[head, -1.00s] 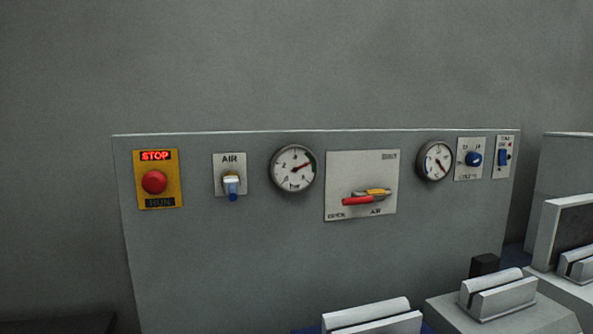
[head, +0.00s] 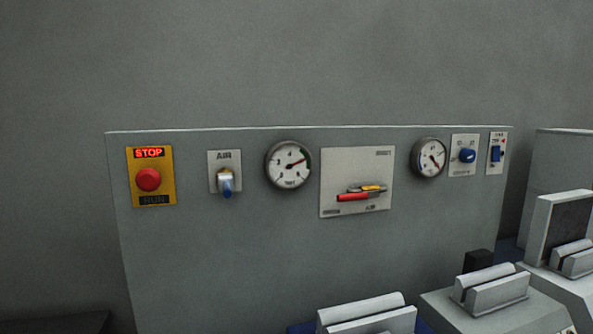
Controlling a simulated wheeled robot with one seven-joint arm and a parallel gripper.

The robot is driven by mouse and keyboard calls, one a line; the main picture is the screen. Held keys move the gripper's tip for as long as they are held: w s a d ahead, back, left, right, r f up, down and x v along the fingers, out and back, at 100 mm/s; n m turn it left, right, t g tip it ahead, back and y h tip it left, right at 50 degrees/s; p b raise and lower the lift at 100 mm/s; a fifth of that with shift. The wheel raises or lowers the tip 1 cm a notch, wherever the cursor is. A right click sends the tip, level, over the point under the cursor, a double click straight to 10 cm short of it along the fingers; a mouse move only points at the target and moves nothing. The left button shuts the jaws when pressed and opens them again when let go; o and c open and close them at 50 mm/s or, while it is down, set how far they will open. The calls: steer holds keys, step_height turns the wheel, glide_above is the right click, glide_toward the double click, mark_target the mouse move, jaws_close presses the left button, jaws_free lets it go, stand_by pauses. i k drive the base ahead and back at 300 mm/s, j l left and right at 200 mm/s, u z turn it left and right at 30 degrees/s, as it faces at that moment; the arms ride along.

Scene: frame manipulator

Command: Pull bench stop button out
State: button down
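The bench stop button (head: 148,179) is a round red knob on a yellow plate (head: 165,188) at the left end of the grey panel. The STOP label (head: 149,153) above it is lit red. The RUN label (head: 154,200) below it is dark. From this angle I cannot tell how far the knob stands out. My gripper is not in view, and nothing touches the button.
The upright grey panel (head: 250,250) also carries an AIR valve with a blue lever (head: 226,186), a gauge (head: 289,165), a red-handled selector (head: 353,196), a second gauge (head: 429,158) and blue switches (head: 467,155). Grey blocky fixtures (head: 495,292) stand at lower right. The space before the button looks clear.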

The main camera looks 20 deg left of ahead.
mark_target(147, 179)
steer(key=k+u, duration=0.1)
steer(key=u, duration=1.55)
